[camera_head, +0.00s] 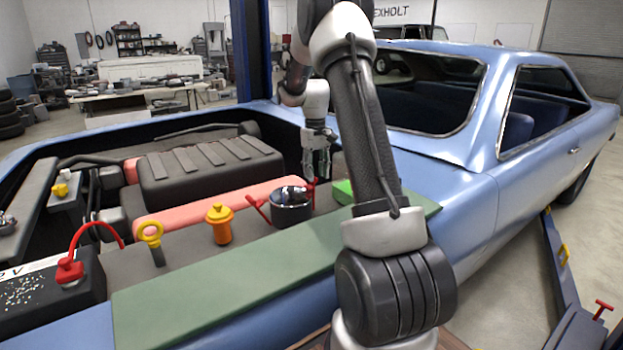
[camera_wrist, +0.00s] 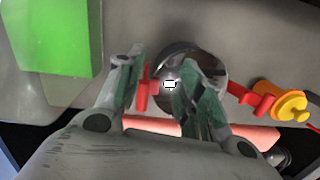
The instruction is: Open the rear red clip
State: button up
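A dark round canister with a shiny chrome lid (camera_head: 291,205) stands in the engine bay; its lid also shows in the wrist view (camera_wrist: 205,66). It has two red clips on opposite sides. One red clip (camera_head: 257,210) is on the left, away from my gripper; in the wrist view it is on the right (camera_wrist: 250,97). The other red clip (camera_head: 311,188), on the windshield side, is at my fingers. My gripper (camera_head: 316,168) points down over it. In the wrist view my gripper (camera_wrist: 158,62) is partly open, with this clip (camera_wrist: 147,90) between the fingers, close to the left one. Contact is unclear.
A yellow-orange cap (camera_head: 220,223) and a yellow ring-handled dipstick (camera_head: 152,240) are left of the canister. A bright green block (camera_head: 344,191) is close on its right. A ribbed engine cover (camera_head: 210,172) lies behind. A green mat (camera_head: 220,285) covers the blue fender.

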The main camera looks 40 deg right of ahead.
jog(key=shift+n+t, duration=0.5)
jog(key=w+r, duration=0.1)
jog(key=w+d, duration=0.1)
jog(key=w, duration=0.1)
jog(key=w+r, duration=0.1)
jog(key=w, duration=0.1)
jog(key=shift+w+d+r, duration=0.15)
jog(key=shift+d+r, duration=0.15)
jog(key=shift+d, duration=0.05)
jog(key=shift+n, duration=0.3)
notch_tip(320, 180, down, 8)
jog(key=shift+r, duration=0.2)
grip_shut()
